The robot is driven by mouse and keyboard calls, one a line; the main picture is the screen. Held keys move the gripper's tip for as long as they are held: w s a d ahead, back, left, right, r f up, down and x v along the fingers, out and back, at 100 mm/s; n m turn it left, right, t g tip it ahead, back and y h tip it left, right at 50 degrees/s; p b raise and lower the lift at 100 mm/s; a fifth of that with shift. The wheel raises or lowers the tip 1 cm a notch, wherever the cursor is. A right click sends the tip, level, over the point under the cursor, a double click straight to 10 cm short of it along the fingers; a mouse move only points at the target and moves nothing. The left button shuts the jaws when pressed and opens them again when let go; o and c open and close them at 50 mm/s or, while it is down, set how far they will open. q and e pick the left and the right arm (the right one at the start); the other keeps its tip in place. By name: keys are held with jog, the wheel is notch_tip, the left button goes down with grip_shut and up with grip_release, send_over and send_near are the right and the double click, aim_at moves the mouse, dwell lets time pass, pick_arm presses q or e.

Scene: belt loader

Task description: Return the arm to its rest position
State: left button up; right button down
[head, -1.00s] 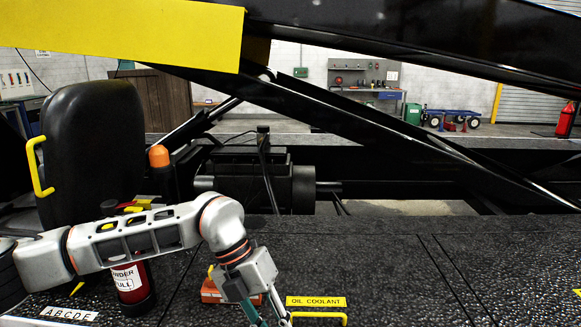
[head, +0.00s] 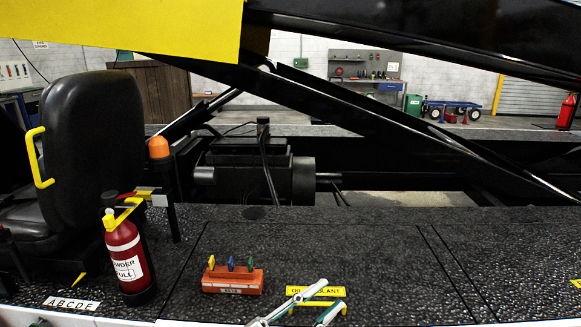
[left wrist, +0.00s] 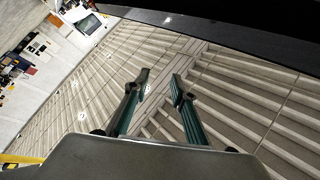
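My left gripper (head: 328,298) shows at the bottom edge of the head view, in front of the yellow OIL COOLANT label (head: 318,291) and partly covering it. The rest of the left arm is out of the head view. In the left wrist view, the two fingers of this gripper (left wrist: 160,78) stand apart with nothing between them. A pale ribbed surface lies beyond them. My right gripper is in neither view.
An orange block (head: 233,281) with several coloured keys stands on the black deck left of the gripper. A red fire extinguisher (head: 127,255) stands beside the black seat (head: 95,150). A yellow handle (head: 318,306) is near the gripper. The deck's right side is clear.

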pick_arm(q)
jog(key=a+f+n+t+y, duration=0.4)
jog(key=a+f+n+y, duration=0.9)
jog(key=f, duration=0.5)
jog(key=s+a+f+n+g+y, duration=0.1)
jog(key=s+a+f+g+y, duration=0.1)
jog(key=s+a+f, duration=0.4)
jog(key=s+a+f+n+g+y, duration=0.1)
jog(key=s+a+f+n+g, duration=0.1)
jog(key=s+a+f, duration=0.5)
notch_tip(320, 180, down, 4)
jog(key=shift+s+f+g+y, duration=0.2)
jog(key=shift+s+g+y, duration=0.1)
jog(key=shift+s+y, duration=0.1)
jog(key=shift+w, duration=0.1)
